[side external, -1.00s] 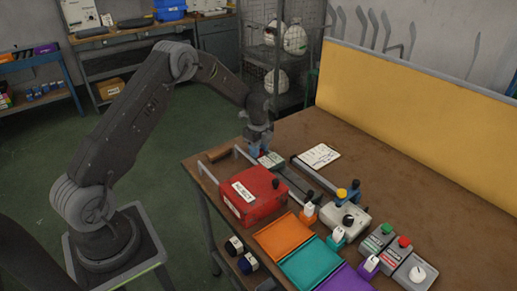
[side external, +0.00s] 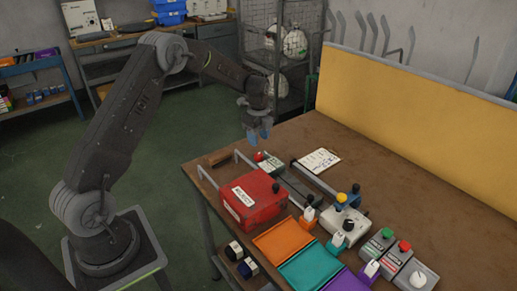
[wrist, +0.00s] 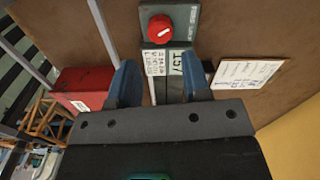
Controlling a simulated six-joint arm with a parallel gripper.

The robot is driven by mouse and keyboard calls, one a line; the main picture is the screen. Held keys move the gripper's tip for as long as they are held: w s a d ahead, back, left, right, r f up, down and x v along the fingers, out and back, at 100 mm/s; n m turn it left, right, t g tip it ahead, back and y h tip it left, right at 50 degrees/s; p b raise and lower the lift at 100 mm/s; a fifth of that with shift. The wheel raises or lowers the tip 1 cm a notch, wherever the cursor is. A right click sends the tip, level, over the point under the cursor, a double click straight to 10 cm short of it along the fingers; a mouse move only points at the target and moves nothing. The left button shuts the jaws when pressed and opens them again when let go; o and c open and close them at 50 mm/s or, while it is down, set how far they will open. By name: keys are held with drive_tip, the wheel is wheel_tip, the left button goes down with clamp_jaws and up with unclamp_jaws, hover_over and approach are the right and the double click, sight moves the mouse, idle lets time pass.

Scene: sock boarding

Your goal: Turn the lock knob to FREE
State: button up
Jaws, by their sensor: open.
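The red round knob (wrist: 164,29) sits on a small grey box (wrist: 185,12) in the wrist view, with a white pointer mark on its face. The lettering beside it is too small to read. The knob also shows in the side view (side external: 258,157), near the table's far left corner. My gripper (side external: 259,134) is above it and apart from it. In the wrist view my gripper (wrist: 160,75) has two blue fingers spread apart with nothing between them. White labels (wrist: 166,62), one with large digits, lie below the knob, partly behind the fingers.
A clipboard sheet (side external: 317,161) lies to the right. Orange (side external: 283,239), teal (side external: 308,265) and purple trays and several button boxes (side external: 395,258) fill the front. The table's right is clear.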

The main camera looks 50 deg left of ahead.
sight(258, 154)
wheel_tip(258, 154, up, 7)
idle(0.3)
drive_tip(key=shift+o, duration=1.4)
drive_tip(key=shift+f+m, duration=0.1)
drive_tip(key=shift+m, duration=0.2)
wheel_tip(258, 154, down, 14)
drive_tip(key=shift+r, duration=0.15)
drive_tip(key=shift+c, duration=0.4)
